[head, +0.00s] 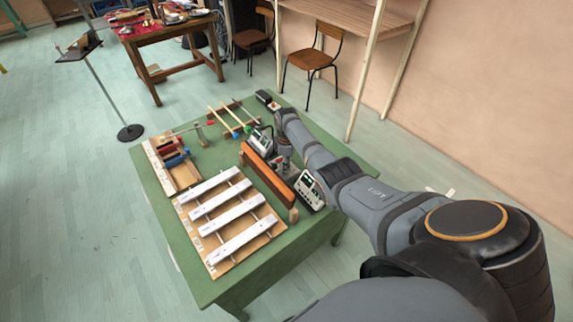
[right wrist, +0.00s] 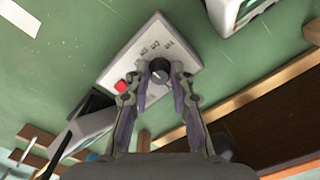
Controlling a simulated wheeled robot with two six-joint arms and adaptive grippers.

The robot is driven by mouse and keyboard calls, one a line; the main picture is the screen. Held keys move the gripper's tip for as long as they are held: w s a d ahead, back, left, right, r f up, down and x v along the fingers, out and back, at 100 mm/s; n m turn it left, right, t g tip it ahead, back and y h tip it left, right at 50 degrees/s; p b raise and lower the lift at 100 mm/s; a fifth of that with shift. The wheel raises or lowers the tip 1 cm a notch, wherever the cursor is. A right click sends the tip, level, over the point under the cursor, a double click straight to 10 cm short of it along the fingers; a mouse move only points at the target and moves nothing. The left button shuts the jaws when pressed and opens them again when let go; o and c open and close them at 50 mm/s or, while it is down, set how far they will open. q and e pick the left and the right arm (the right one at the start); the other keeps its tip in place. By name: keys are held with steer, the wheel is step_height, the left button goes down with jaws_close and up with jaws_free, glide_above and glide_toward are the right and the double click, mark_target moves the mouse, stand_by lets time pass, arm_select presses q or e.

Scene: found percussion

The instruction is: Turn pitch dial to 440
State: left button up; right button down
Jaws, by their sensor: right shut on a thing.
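The pitch dial (right wrist: 159,69) is a small black knob on a pale grey box (right wrist: 125,70) with a red button (right wrist: 121,87) and small printed labels, too blurred to read surely. My right gripper (right wrist: 158,76) is shut on the dial, one fingertip on each side of it. The dial's pointer is hard to make out. In the head view my right gripper (head: 284,154) reaches down to the green table between a brown wooden bar and a device with a screen, and mostly hides the box. My left gripper is not in view.
On the green table (head: 210,286), a brown bar (head: 267,180) stands close left of my right gripper. A white device with a screen (head: 309,190) is close right. A grey device (head: 261,140) is behind. A metal-bar xylophone (head: 229,217) lies at the front.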

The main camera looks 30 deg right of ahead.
steer(key=c, duration=1.1)
jaws_free()
steer(key=shift+c, duration=0.2)
step_height(320, 180, up, 12)
